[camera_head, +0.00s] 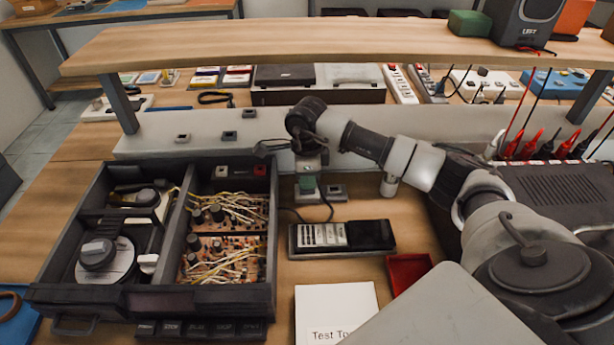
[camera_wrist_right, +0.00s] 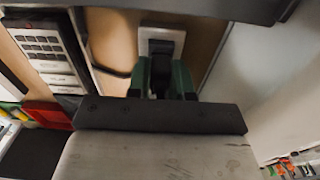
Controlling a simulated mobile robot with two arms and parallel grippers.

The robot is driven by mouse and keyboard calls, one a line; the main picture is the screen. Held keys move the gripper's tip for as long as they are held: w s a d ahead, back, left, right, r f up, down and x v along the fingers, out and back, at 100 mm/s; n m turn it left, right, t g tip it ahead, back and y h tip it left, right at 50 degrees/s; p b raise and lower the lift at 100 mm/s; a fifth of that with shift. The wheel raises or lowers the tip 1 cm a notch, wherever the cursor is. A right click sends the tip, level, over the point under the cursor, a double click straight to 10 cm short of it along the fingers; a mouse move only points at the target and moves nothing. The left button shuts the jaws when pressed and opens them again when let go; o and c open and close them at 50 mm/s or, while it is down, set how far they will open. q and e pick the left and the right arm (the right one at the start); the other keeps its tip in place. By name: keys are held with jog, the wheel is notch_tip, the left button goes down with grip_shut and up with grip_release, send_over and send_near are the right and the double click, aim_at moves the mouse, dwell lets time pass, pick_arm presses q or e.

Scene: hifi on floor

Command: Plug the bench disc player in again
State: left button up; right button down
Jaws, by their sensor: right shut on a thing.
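The bench disc player (camera_head: 150,298) is an open dark chassis at left, with a disc mechanism and wired circuit boards inside. My right gripper (camera_head: 307,186) reaches in from the right and points down at the back of the bench. In the right wrist view its green fingers (camera_wrist_right: 161,82) are shut on a black plug (camera_wrist_right: 160,62). The plug is in front of a pale socket plate (camera_wrist_right: 176,36); I cannot tell if it is seated. The plate also shows in the head view (camera_head: 336,192). A dark cable (camera_head: 331,208) runs near the gripper. My left gripper is not in view.
A keypad device with a dark screen (camera_head: 340,237) lies in front of the gripper. A red tray (camera_head: 408,270) and a white card (camera_head: 335,312) lie nearer. A dark unit with red leads (camera_head: 555,185) stands at right. A wooden shelf (camera_head: 330,42) spans the back.

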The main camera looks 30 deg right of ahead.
jog(key=c, duration=0.9)
grip_release()
jog(key=shift+c, duration=0.2)
notch_tip(320, 180, up, 16)
jog(key=p, duration=0.2)
jog(key=shift+p, duration=0.3)
jog(key=shift+f, duration=0.1)
